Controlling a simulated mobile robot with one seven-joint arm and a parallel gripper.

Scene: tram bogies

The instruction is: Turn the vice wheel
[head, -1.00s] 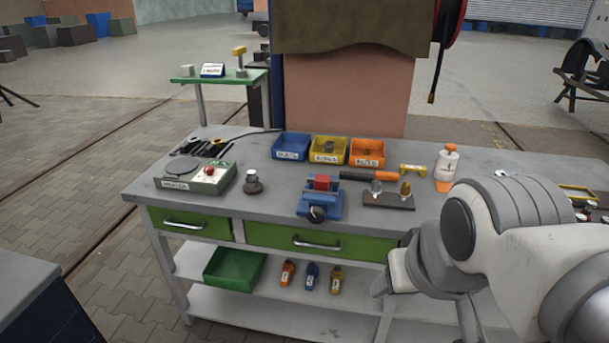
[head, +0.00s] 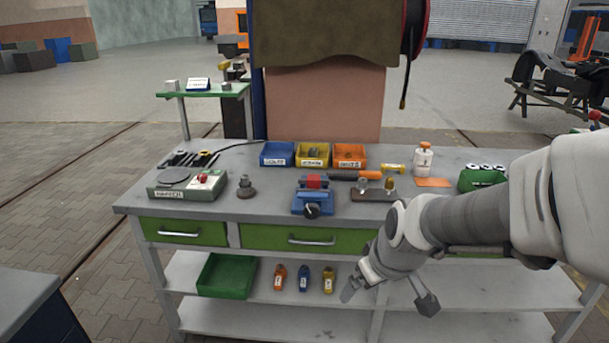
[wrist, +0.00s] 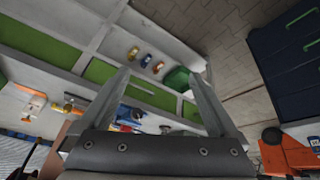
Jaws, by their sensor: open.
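The blue vice (head: 313,200) stands at the front edge of the grey workbench, with a red block (head: 315,181) between its jaws. The vice also shows in the wrist view (wrist: 130,115), partly hidden behind a finger.
A tester box (head: 187,186) and a dark knob-like part (head: 245,187) stand left of the vice. A block with upright fittings (head: 374,195) stands close on its right. Blue, yellow and orange bins (head: 349,156) are behind. Drawer handles (head: 311,241) stick out below.

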